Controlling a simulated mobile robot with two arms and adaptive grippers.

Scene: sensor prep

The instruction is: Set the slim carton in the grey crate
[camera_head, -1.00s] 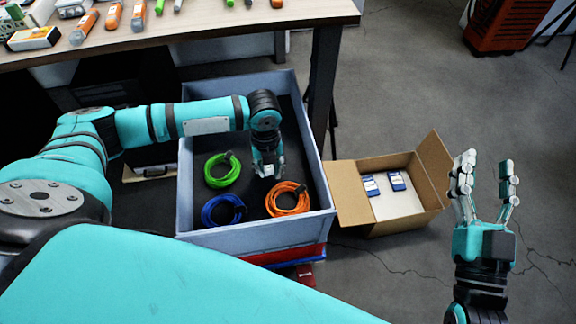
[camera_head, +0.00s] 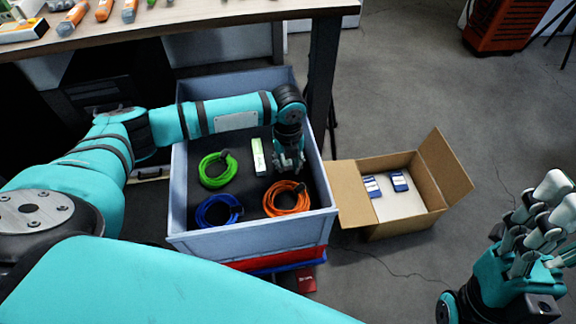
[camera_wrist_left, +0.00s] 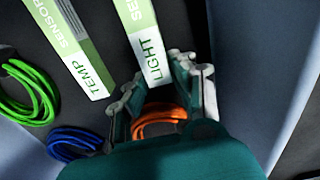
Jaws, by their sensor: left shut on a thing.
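A slim white-and-green carton marked LIGHT (camera_wrist_left: 148,45) is between the fingers of my left gripper (camera_wrist_left: 158,98) in the left wrist view; the gripper is shut on it. In the head view my left gripper (camera_head: 290,163) points down inside the grey crate (camera_head: 250,240), above the orange cable, and hides the held carton. A second slim carton, marked TEMP (camera_wrist_left: 85,70), lies on the crate's dark floor; it shows left of the gripper in the head view (camera_head: 258,157). My right gripper (camera_head: 540,215) is at the lower right, fingers extended, apparently empty.
The crate also holds a green cable (camera_head: 217,170), a blue cable (camera_head: 218,210) and an orange cable (camera_head: 287,198). An open cardboard box (camera_head: 405,212) with blue-labelled items stands right of it. A table (camera_head: 230,17) is behind.

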